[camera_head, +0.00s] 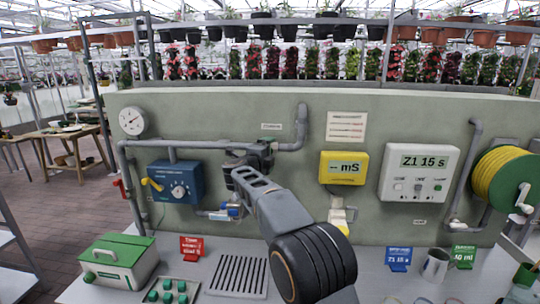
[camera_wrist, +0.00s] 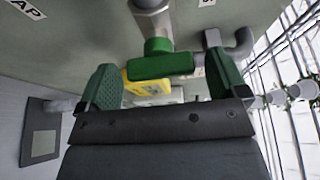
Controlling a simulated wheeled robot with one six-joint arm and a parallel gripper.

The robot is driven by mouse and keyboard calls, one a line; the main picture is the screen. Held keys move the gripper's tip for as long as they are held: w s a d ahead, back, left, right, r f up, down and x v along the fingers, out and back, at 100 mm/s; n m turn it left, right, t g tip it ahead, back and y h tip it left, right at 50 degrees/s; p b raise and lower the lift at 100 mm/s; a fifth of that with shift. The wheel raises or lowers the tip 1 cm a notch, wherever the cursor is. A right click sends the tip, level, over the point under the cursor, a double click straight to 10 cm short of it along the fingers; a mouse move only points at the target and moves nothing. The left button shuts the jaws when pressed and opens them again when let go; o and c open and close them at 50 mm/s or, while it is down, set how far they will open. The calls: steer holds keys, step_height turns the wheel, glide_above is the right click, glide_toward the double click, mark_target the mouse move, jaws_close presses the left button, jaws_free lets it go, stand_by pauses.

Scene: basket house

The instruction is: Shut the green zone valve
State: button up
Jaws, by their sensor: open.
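The green valve handle (camera_wrist: 160,66) shows in the wrist view as a short green bar on a green stem, below the end of a grey pipe (camera_wrist: 152,20). The bar lies crosswise in the picture. My gripper (camera_wrist: 163,84) is open, with one green-padded finger on each side of the handle. Visible gaps separate both fingers from the bar, and nothing is held. In the head view my gripper (camera_head: 250,158) is at the wall pipework, and it and my arm hide the handle there.
On the wall are a blue control box (camera_head: 175,181), a yellow meter (camera_head: 343,168), a white timer panel (camera_head: 418,173) and a hose reel (camera_head: 500,178). The bench below holds a green-lidded box (camera_head: 118,258), a grating (camera_head: 238,276) and a mug (camera_head: 436,265).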

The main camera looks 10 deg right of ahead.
steer(key=b+v, duration=0.3)
steer(key=v, duration=0.9)
steer(key=shift+s+a, duration=0.25)
steer(key=shift+a, duration=0.05)
